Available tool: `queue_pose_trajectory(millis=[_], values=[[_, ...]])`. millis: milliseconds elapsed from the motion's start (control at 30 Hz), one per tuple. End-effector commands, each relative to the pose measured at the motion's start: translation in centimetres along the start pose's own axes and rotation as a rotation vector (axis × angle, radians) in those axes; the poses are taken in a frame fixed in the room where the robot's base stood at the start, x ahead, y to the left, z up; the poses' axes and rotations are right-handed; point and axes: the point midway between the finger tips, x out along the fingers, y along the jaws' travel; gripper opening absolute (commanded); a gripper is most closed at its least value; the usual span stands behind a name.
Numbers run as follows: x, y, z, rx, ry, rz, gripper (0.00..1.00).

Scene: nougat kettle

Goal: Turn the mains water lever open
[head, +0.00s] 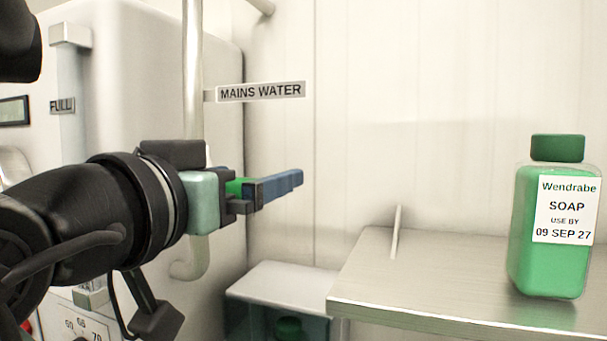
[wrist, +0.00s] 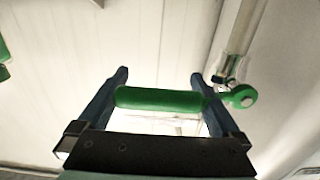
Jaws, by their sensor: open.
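The mains water lever is a green bar (wrist: 160,99) in the wrist view, joined at its right end to a round green hub (wrist: 240,95) on a pale pipe. It lies crosswise between the two blue fingers of my gripper (wrist: 160,74), which are apart. The bar spans most of the gap; I cannot tell whether a finger touches it. In the head view my gripper (head: 280,185) points right beside the upright pipe (head: 193,70). Only a small green piece of the lever (head: 238,187) shows there; my gripper hides the rest.
A "MAINS WATER" label (head: 261,91) is just above my gripper. A metal shelf (head: 440,290) at the right holds a green soap bottle (head: 550,260). A lower box (head: 280,280) stands below my gripper. The wall right of the fingertips is clear.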

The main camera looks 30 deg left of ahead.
Motion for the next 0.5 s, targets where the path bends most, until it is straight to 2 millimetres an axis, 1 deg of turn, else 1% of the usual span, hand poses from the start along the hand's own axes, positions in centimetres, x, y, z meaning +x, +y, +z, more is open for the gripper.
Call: queue_pose_trajectory(millis=[200, 267, 300, 467, 500], values=[[-0.02, -0.01, 0.00, 0.000, 0.000, 0.000, 1.00], [-0.02, -0.01, 0.00, 0.000, 0.000, 0.000, 0.91], [-0.01, 0.00, -0.01, 0.000, 0.000, 0.000, 0.84], [0.00, 0.02, 0.00, 0.000, 0.000, 0.000, 0.55], [0.00, 0.02, 0.00, 0.000, 0.000, 0.000, 0.48]])
